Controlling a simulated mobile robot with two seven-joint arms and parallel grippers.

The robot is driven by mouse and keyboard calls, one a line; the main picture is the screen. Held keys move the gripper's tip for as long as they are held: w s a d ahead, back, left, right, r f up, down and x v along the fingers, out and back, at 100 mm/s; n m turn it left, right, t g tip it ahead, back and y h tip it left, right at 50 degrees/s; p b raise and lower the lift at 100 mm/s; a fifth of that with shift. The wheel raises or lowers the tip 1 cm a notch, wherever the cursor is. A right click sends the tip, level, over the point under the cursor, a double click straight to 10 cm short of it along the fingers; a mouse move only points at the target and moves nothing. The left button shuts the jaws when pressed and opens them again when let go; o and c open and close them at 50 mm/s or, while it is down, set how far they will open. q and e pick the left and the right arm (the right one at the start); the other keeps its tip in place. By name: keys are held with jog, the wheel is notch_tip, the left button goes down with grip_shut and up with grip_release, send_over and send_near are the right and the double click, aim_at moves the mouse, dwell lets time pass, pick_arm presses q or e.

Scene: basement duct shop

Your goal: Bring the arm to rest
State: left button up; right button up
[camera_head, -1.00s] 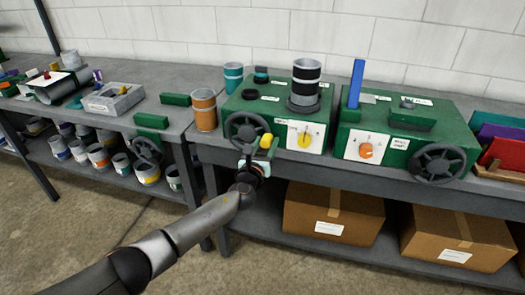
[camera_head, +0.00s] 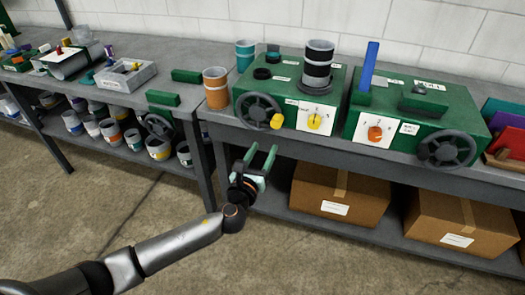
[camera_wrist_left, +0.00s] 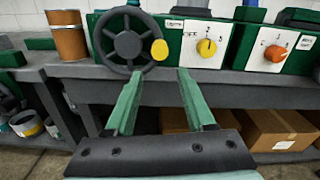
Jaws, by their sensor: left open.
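My left gripper (camera_head: 262,160) is open and empty, in front of the workbench and below the bench top. Its two green fingers point toward the bench in the left wrist view (camera_wrist_left: 155,100), with nothing between them. Beyond the fingertips is the black handwheel (camera_head: 259,112) with a yellow knob (camera_head: 277,121), on the front of the left green machine (camera_head: 335,92). The handwheel also shows in the left wrist view (camera_wrist_left: 128,42), apart from the fingers. My right gripper is not in view.
An orange can (camera_head: 216,91) stands left of the machine. A second green machine (camera_head: 462,120) stands to the right. Cardboard boxes (camera_head: 338,196) sit on the lower shelf. The left bench (camera_head: 185,102) holds trays and parts. The floor (camera_head: 110,205) in front is clear.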

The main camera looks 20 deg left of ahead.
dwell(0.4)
pick_arm(q)
jog(key=s+d+f+n+g+h, duration=0.15)
jog(key=s+f+n+g, duration=0.35)
jog(key=s+f+n, duration=0.9)
jog(key=s+a+f+n+g, duration=0.1)
jog(key=s+f+n, duration=0.3)
jog(key=s+n, duration=0.4)
jog(key=s+a+f+n+g, duration=0.1)
jog(key=s+f+n, duration=0.3)
jog(key=s+n, duration=0.4)
jog(key=n+g, duration=0.1)
jog(key=n, duration=0.1)
jog(key=shift+s+n+g, duration=0.2)
jog(key=shift+n+g, duration=0.1)
jog(key=shift+n, duration=0.1)
